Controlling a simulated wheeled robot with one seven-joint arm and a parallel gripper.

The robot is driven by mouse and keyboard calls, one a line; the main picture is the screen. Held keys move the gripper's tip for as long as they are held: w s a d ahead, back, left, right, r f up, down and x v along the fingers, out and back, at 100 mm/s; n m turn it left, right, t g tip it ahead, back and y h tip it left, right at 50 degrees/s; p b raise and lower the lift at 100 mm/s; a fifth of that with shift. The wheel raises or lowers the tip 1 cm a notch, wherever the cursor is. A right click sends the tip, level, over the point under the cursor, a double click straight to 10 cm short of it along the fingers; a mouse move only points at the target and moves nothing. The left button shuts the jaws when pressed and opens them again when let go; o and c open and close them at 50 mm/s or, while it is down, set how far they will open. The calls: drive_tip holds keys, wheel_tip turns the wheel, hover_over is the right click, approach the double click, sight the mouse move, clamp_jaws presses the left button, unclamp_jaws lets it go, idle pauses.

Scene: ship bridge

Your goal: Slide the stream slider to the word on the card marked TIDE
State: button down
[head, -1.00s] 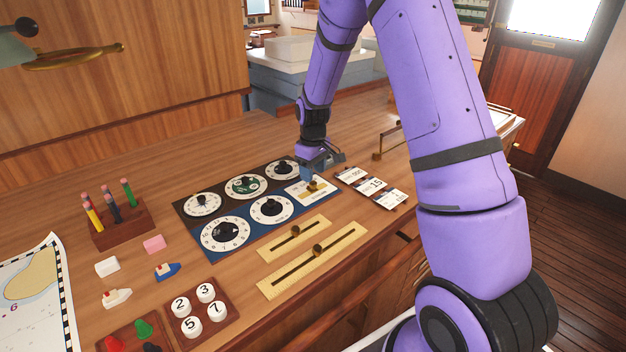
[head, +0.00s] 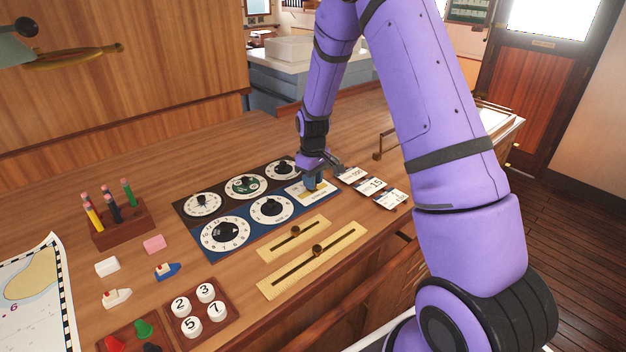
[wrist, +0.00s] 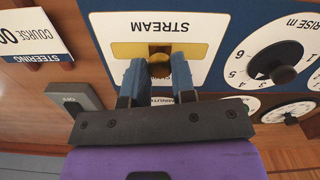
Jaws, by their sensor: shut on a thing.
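In the head view my gripper (head: 314,182) is down at the stream plate (head: 325,190) and hides the knob. Several word cards (head: 371,184) lie right of the panel. I cannot read which one is marked TIDE. The wrist view shows one card marked STEERING COURSE (wrist: 30,38).
Round dials (head: 226,233) fill the blue and black panel left of the stream plate. Two brass sliders (head: 312,262) lie in front. A pencil block (head: 122,228), small boats and a numbered-peg tray (head: 196,310) stand further left.

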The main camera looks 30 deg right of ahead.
sight(304, 195)
drive_tip(key=a, duration=0.3)
drive_tip(key=shift+s+a, duration=0.25)
drive_tip(key=shift+s, duration=0.1)
drive_tip(key=shift+d, duration=0.1)
drive_tip(key=c, duration=0.9)
unclamp_jaws()
wheel_tip(304, 195, up, 11)
drive_tip(key=shift+f, duration=0.1)
